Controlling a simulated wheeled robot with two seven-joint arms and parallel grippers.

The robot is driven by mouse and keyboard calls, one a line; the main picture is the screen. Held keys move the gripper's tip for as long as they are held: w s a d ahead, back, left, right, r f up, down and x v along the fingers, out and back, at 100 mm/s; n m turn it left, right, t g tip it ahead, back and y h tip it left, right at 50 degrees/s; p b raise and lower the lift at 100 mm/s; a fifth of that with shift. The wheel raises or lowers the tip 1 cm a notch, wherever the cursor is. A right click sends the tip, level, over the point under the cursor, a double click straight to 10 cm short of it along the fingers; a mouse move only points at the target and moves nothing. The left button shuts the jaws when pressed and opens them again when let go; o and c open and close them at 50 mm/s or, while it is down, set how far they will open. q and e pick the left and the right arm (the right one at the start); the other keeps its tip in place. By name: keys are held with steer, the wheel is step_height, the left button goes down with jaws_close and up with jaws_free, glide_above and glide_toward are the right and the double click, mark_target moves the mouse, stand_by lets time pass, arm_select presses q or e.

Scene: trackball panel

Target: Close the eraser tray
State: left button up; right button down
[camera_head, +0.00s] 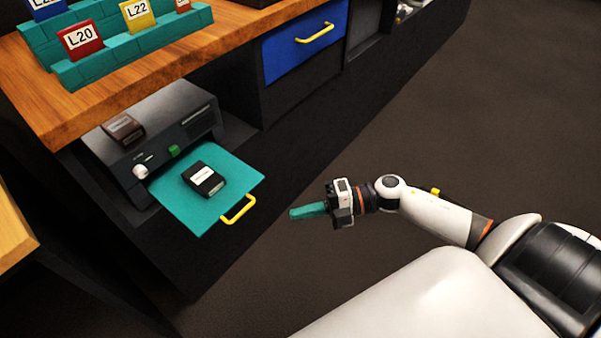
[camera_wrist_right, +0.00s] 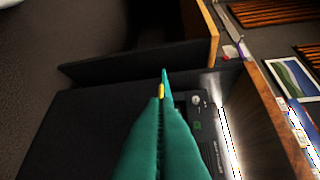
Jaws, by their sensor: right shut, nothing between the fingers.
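The eraser tray (camera_head: 185,207) is a flat teal plate that sticks out from the front of a dark grey device (camera_head: 160,125). A yellow handle (camera_head: 238,210) is on its outer edge. A black cartridge with a white label (camera_head: 204,180) lies on the tray. My right gripper (camera_head: 292,213) has teal fingers, shut and empty, to the right of the handle and apart from it. In the right wrist view the fingers (camera_wrist_right: 162,105) partly hide the tray, whose thin edge shows beyond them with a bit of yellow handle (camera_wrist_right: 162,90). My left gripper is out of view.
The device sits in a shelf below a wooden worktop (camera_head: 130,70). It has a white knob (camera_head: 140,171) and a green button (camera_head: 174,151); a brown block (camera_head: 123,130) lies on top. A blue drawer (camera_head: 305,42) is further right. Open floor lies behind my right arm.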

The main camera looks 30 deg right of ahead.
glide_toward(242, 214)
steer(key=s+a, duration=0.2)
steer(key=a, duration=0.1)
steer(key=shift+w+a+f+b, duration=0.15)
steer(key=shift+w+a+b, duration=0.2)
steer(key=shift+w, duration=0.35)
steer(key=shift+w+a+f+b, duration=0.15)
steer(key=shift+w+a, duration=0.25)
steer(key=shift+w, duration=0.25)
steer(key=shift+w+a+f+b, duration=0.2)
steer(key=shift+w+a, duration=0.2)
steer(key=shift+w, duration=0.3)
